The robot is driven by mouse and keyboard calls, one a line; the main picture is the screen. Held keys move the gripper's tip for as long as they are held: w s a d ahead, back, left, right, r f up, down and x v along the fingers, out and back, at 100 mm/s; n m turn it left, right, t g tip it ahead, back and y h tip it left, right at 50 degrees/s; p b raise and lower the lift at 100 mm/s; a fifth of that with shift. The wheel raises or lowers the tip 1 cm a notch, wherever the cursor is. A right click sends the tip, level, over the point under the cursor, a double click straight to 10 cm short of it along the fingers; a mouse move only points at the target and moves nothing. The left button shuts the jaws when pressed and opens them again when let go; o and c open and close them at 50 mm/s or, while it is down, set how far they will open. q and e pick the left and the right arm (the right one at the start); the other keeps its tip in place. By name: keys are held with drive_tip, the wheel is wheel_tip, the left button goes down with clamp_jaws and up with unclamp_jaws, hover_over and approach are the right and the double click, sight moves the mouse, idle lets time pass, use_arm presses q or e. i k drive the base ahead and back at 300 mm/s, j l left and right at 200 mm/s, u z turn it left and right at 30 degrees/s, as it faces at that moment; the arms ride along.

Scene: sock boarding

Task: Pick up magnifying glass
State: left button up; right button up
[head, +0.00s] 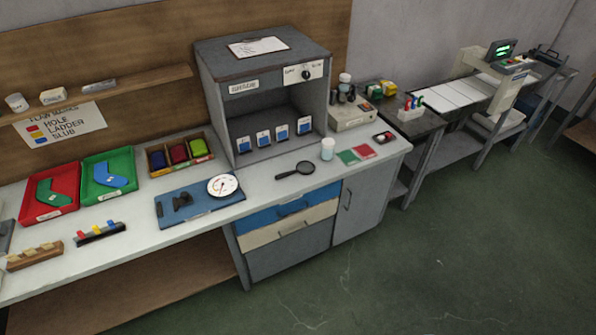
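A black magnifying glass (297,170) lies flat on the pale workbench (262,187), in front of the grey open-fronted cabinet. Its round lens end points to the right and back, and its handle points to the left and front. Nothing covers it. Neither of my grippers shows in the head view.
A white cup (328,149) stands close to its right, with green and red swatches (356,154) beyond. A round dial gauge (223,186) on a blue board (176,207) is to its left. The grey cabinet (220,101) stands behind. The bench edge in front is clear.

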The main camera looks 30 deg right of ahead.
sight(305, 168)
drive_tip(key=i+l, duration=0.25)
drive_tip(key=i, duration=0.25)
drive_tip(key=i+l+z, duration=0.1)
drive_tip(key=i+z, duration=0.4)
drive_tip(key=z, duration=0.25)
drive_tip(key=i+z, duration=0.35)
drive_tip(key=k+j, duration=0.05)
